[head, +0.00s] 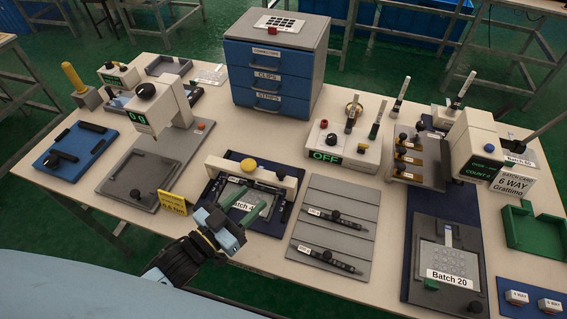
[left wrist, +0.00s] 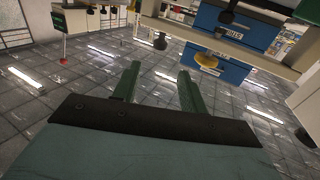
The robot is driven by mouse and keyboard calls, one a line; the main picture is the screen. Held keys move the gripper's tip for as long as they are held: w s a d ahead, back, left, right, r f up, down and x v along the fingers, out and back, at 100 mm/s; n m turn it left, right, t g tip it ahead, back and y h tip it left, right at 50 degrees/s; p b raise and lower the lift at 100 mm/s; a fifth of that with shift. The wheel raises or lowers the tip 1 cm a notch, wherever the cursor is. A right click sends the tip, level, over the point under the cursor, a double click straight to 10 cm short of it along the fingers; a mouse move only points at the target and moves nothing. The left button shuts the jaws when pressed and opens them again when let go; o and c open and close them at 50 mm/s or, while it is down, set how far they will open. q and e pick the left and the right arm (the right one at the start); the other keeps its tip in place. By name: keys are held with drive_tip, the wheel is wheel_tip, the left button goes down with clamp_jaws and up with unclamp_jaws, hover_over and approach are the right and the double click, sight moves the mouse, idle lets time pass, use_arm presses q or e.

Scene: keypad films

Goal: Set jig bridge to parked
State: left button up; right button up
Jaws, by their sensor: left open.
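The jig bridge is a cream bar (head: 278,178) with a yellow knob (head: 249,165) on top. It spans a dark blue jig (head: 262,222) with a grey bed near the middle front of the table. A card marked "Batch" on the jig is partly covered by my gripper. My left gripper (head: 252,204) is open, with green fingers just in front of the bridge and apparently over the jig's front part. Nothing shows between the fingers. The left wrist view shows both green fingers (left wrist: 157,84) spread apart. My right gripper is not in view.
A scale (head: 150,108) stands left of the jig, with a yellow tag (head: 173,202) between. A grey board (head: 335,228) with two pen-like tools lies to the right. A box reading OFF (head: 345,148) and a blue drawer cabinet (head: 270,75) stand behind.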

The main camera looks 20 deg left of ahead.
sight(278, 175)
use_arm(q)
drive_tip(key=x, duration=1)
drive_tip(key=shift+w+d, duration=0.4)
drive_tip(key=shift+w, duration=0.2)
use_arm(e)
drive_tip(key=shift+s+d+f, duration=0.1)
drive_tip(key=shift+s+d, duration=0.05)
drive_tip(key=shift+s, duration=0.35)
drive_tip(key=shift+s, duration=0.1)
use_arm(q)
drive_tip(key=shift+c, duration=0.9)
clamp_jaws()
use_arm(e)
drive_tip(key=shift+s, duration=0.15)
